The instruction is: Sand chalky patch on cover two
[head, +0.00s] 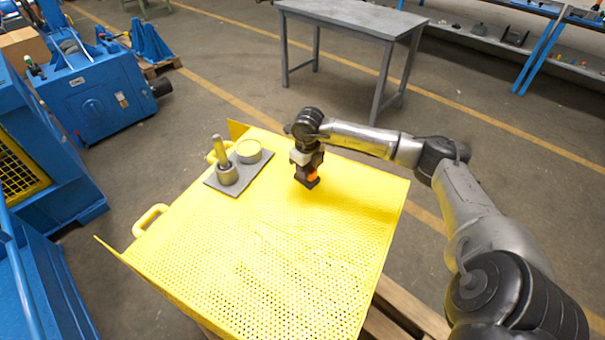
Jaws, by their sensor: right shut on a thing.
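The yellow perforated cover (250,264) lies flat like a table top, with raised flanges and handles at its left side. My right gripper (307,178) points down over the upper right part of the cover. It is shut on a small dark block with an orange part (313,177), which looks like a sanding block. The block is at or just above the cover's surface; I cannot tell if it touches. A chalky patch cannot be made out clearly. My left gripper is not in view.
Wooden pallet boards (410,308) show below. A grey table (350,18) stands behind; blue machines (95,90) are at left.

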